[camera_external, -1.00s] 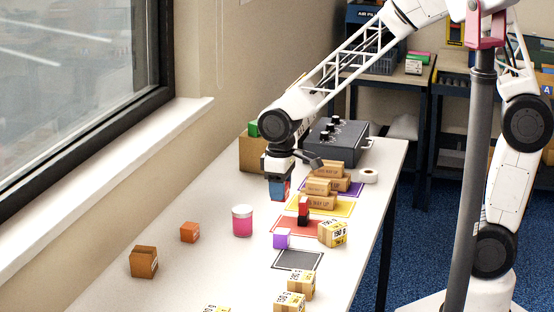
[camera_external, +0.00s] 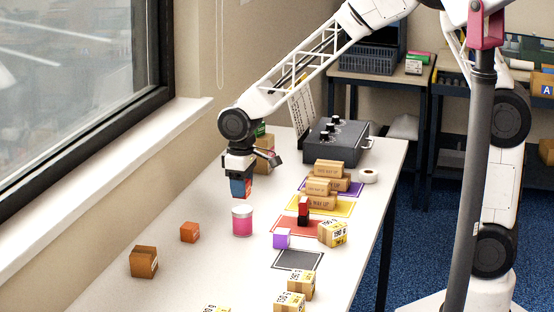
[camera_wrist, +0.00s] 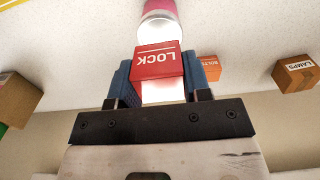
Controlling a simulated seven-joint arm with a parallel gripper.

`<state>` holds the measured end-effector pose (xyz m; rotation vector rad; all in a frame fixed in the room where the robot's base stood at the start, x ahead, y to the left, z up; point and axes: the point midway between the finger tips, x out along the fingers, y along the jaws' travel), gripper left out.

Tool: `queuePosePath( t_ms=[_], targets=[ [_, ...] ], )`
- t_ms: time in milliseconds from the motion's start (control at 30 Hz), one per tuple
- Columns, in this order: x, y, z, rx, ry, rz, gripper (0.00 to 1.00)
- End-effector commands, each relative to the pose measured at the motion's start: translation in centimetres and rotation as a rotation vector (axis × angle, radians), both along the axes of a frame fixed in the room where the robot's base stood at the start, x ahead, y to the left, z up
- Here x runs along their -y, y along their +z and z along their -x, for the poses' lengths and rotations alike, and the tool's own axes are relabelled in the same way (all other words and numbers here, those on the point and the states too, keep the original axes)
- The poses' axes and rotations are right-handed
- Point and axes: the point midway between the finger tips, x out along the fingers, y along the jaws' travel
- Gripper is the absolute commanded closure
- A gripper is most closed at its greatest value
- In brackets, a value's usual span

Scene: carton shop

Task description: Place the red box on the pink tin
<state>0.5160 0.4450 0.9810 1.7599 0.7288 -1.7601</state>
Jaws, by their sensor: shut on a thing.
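My gripper (camera_external: 241,189) is shut on the red box and holds it in the air above the table. In the wrist view the red box (camera_wrist: 158,63), marked LOCK, sits between the blue fingers of my gripper (camera_wrist: 160,75). In the external view the fingers mostly hide the box; a little red (camera_external: 248,188) shows at its side. The pink tin (camera_external: 242,221), with a white lid, stands upright on the table just below the gripper. In the wrist view the tin (camera_wrist: 160,10) appears just beyond the box, partly hidden by it. Box and tin look apart.
An orange box (camera_external: 190,232) and a brown carton (camera_external: 144,262) stand left of the tin. A grey control box (camera_external: 336,140) is at the back.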

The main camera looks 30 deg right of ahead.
Motion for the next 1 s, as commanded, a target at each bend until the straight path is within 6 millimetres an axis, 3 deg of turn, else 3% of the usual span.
queuePosePath(
  t_ms=[333, 700, 1000],
  targets=[
    [0.0, -0.2, 0.0, 0.0, 0.0, 0.0, 0.82],
    [0.0, -3.3, 0.0, 0.0, 0.0, 0.0, 0.82],
    [0.0, -3.5, 0.0, 0.001, 0.0, -0.001, 0.82]
  ],
)
